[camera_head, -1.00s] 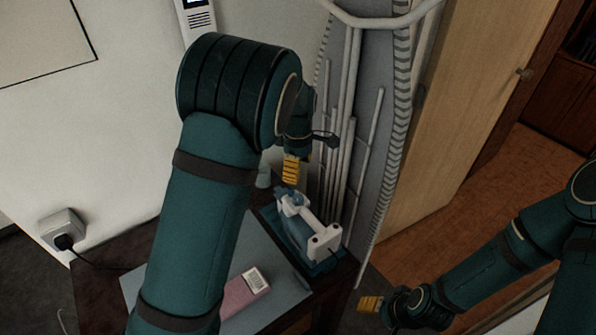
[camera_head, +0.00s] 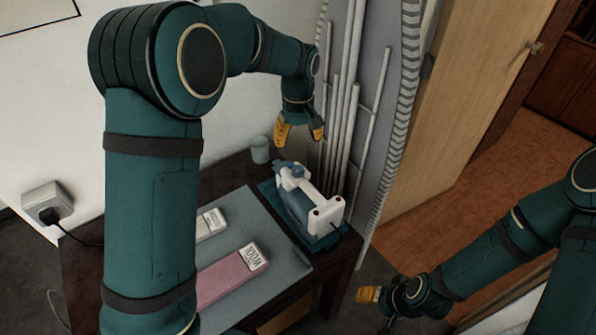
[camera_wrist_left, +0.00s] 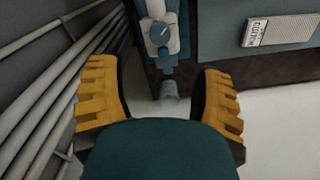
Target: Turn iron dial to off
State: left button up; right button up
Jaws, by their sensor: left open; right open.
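The blue and white iron (camera_head: 308,205) rests on a teal base (camera_head: 337,238) at the right end of the dark table. In the left wrist view, the iron (camera_wrist_left: 157,10) shows at the top centre, with its blue round dial (camera_wrist_left: 160,30) bearing a pale pointer mark. My left gripper (camera_head: 299,137) is open and empty, above and behind the iron, apart from it. Its yellow fingers also show spread apart in the left wrist view (camera_wrist_left: 162,95), with the dial beyond and between them. My right gripper (camera_head: 370,296) is at the lower right, away from the iron, and looks empty.
A small grey cup (camera_head: 260,150) stands behind the iron. A pink box (camera_head: 228,278) and a white-labelled box (camera_head: 208,224) lie on the grey mat (camera_head: 247,219). A rack with pale rods (camera_head: 343,110) stands close behind the iron to the right.

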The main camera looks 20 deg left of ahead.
aim_at(298, 169)
pick_arm(q)
notch_tip(298, 169, down, 11)
jog(key=shift+f+b, duration=0.1)
jog(key=shift+b, duration=1.15)
grip_shut()
